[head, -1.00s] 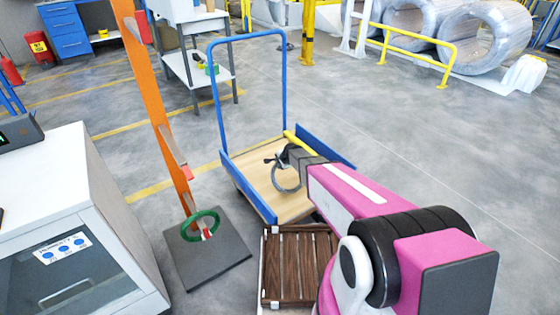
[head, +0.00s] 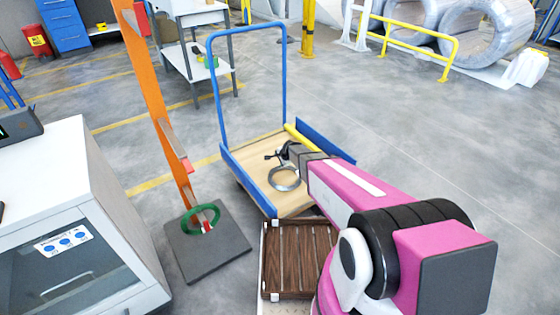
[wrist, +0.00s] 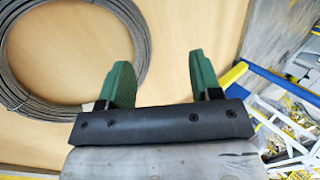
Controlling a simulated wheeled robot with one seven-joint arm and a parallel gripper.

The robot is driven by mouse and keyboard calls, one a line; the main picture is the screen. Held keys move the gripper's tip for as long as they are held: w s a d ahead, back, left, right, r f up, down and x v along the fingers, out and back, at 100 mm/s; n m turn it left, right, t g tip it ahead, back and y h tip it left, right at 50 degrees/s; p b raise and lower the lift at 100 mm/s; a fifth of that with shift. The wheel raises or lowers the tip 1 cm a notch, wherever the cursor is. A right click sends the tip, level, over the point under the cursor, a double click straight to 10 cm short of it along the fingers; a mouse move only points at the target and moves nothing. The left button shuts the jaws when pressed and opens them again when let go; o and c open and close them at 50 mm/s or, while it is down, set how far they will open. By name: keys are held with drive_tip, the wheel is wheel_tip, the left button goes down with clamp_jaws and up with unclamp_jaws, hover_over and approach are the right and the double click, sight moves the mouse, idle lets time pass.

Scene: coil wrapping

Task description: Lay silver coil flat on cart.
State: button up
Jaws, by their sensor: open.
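The silver coil (head: 286,189) lies on the wooden deck of the blue-framed cart (head: 255,158), near its middle. In the head view it looks like a flattened ring, and it seems to lie flat. In the wrist view the coil (wrist: 137,45) is at the upper left, on the bare wood (wrist: 220,20), partly cut off by the frame edge. My gripper (head: 279,154) is above the deck by the coil's far side. In the wrist view my gripper's green fingers (wrist: 160,75) are apart with nothing between them, to the right of the coil.
An orange post (head: 160,100) with hooks stands left of the cart, a green coil (head: 203,217) at its foot on a dark base plate (head: 235,255). A brown slatted crate (head: 285,270) is in front of the cart. The cart's tall blue handle (head: 215,90) rises at its far-left side.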

drive_tip(key=v, duration=1)
drive_tip(key=shift+s+r, duration=0.2)
drive_tip(key=shift+r, duration=0.15)
drive_tip(key=shift+s+d, duration=0.1)
idle(0.5)
